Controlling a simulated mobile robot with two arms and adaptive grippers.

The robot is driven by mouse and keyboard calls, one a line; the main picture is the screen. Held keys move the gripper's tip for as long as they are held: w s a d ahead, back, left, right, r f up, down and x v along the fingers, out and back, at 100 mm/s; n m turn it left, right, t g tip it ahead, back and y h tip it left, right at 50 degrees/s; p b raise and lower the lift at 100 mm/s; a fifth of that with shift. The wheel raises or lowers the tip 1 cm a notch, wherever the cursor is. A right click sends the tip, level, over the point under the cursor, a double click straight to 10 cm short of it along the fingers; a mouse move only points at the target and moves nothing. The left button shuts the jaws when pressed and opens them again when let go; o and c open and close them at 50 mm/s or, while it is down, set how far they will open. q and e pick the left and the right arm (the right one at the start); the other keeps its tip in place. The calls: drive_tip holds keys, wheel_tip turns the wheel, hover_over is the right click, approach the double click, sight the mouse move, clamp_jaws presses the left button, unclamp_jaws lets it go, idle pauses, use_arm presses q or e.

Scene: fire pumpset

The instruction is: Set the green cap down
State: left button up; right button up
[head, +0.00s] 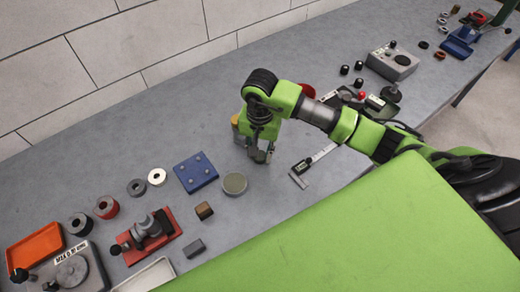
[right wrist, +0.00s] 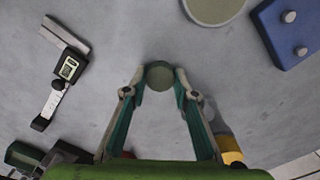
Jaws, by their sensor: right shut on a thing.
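My right gripper (head: 262,154) is low over the grey bench, pointing down. In the right wrist view my right gripper (right wrist: 160,80) is shut on the small round dull-green cap (right wrist: 160,75), its fingertips on two opposite sides of it. The cap is mostly hidden by the fingers in the head view. I cannot tell whether it touches the bench. My left gripper is not in view.
A flat grey-green disc (head: 235,183) and a blue plate with pegs (head: 196,172) lie left of the gripper. A caliper (head: 312,160) lies to its right. A yellow thing (right wrist: 229,150) stands close by. Bare bench (right wrist: 105,80) surrounds the cap.

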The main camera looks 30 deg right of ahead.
sight(260, 155)
drive_tip(key=shift+f, duration=0.2)
drive_tip(key=o, duration=1.2)
drive_tip(key=shift+r, duration=0.15)
drive_tip(key=shift+r, duration=0.2)
wheel_tip(260, 155, up, 12)
drive_tip(key=b, duration=0.2)
drive_tip(key=shift+f+b, duration=0.15)
drive_tip(key=shift+b, duration=0.25)
